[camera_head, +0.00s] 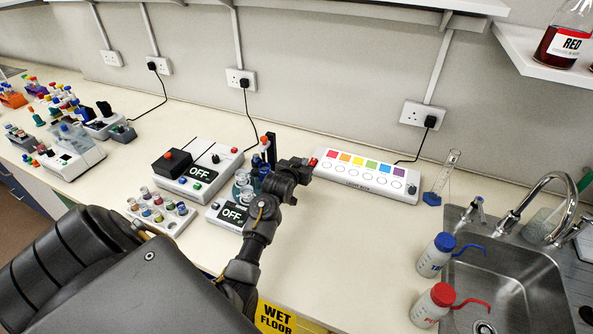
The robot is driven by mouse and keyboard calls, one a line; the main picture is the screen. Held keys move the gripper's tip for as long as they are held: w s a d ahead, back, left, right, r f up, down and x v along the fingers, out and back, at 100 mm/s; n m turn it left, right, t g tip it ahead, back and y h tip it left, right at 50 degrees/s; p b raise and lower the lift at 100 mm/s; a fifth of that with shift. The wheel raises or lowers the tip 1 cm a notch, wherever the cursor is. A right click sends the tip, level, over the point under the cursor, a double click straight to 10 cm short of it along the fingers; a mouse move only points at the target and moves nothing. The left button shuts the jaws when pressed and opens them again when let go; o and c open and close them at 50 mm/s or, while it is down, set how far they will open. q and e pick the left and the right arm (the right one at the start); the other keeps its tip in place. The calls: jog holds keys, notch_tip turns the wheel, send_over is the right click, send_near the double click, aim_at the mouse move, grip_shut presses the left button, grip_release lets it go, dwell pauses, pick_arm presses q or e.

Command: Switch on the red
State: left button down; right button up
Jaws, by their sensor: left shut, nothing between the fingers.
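A long white box (390,192) lies on the bench near the back wall. It bears a row of coloured squares, with a red square (332,153) at its left end and a purple one at its right end. A row of white circles sits below the squares; all look unlit. A dark knob (412,189) is at the box's right end. My left gripper (309,163) is shut and empty at the box's left end, close to the red square. Whether it touches the box I cannot tell. It hides part of that end. My right gripper is out of view.
Left of my gripper stand two devices reading "OFF" (201,172) and a rack of coloured vials (160,220). A measuring cylinder (443,175), a blue-capped bottle (435,258), a red-capped bottle (433,305) and the sink (510,290) are at the right. The bench before the box is clear.

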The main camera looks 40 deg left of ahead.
pick_arm(q)
jog(key=shift+f+b+v, duration=0.2)
jog(key=shift+b+v, duration=0.05)
jog(key=shift+v, duration=0.95)
jog(key=shift+f+b+v, duration=0.15)
jog(key=shift+b+v, duration=0.1)
jog(key=shift+v, duration=0.95)
jog(key=shift+s, duration=0.15)
